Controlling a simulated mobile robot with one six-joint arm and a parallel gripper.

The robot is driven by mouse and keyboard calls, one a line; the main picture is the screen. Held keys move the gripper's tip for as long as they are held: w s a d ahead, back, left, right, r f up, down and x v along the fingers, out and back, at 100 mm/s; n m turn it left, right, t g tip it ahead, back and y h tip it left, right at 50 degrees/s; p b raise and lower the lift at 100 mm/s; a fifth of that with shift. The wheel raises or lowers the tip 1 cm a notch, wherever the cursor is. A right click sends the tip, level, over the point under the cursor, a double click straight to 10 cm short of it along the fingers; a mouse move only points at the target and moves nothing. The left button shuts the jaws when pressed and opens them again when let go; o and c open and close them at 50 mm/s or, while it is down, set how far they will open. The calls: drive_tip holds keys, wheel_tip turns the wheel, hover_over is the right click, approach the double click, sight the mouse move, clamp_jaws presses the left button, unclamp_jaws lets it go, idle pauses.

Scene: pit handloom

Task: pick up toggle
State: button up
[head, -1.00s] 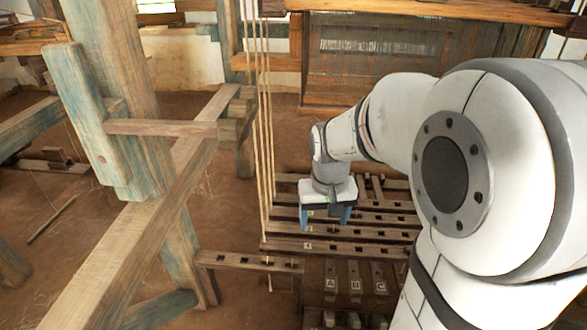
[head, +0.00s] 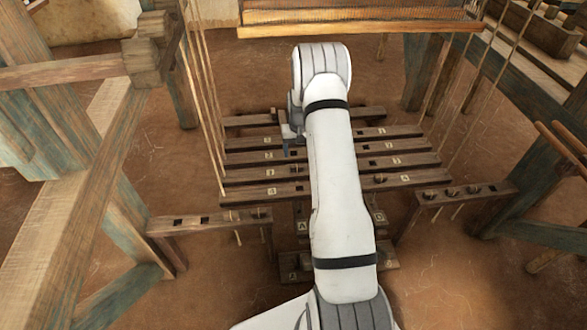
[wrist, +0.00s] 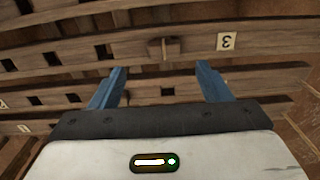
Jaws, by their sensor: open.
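My gripper (wrist: 161,72) is open in the wrist view, its two blue fingers apart with nothing held between them. Similar small wooden toggles sit on the right side rail (head: 452,191) and the left side rail (head: 258,212).
Several parallel slotted bars (head: 245,193) with number and letter tags lie below my arm. Thin upright cords (head: 205,100) hang to their left. A thick timber frame (head: 85,150) stands at the left. Lettered pedals lie partly hidden under my arm. The earthen floor is open at lower right.

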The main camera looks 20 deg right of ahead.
sight(297, 166)
drive_tip(key=f+b, duration=0.1)
drive_tip(key=f, duration=0.1)
drive_tip(key=f+b, duration=0.1)
drive_tip(key=f, duration=0.2)
drive_tip(key=f+b, duration=0.1)
drive_tip(key=f, duration=0.1)
drive_tip(key=shift+w+a+f, duration=0.15)
drive_tip(key=shift+a+f, duration=0.1)
drive_tip(key=shift+r, duration=0.1)
drive_tip(key=c, duration=1.1)
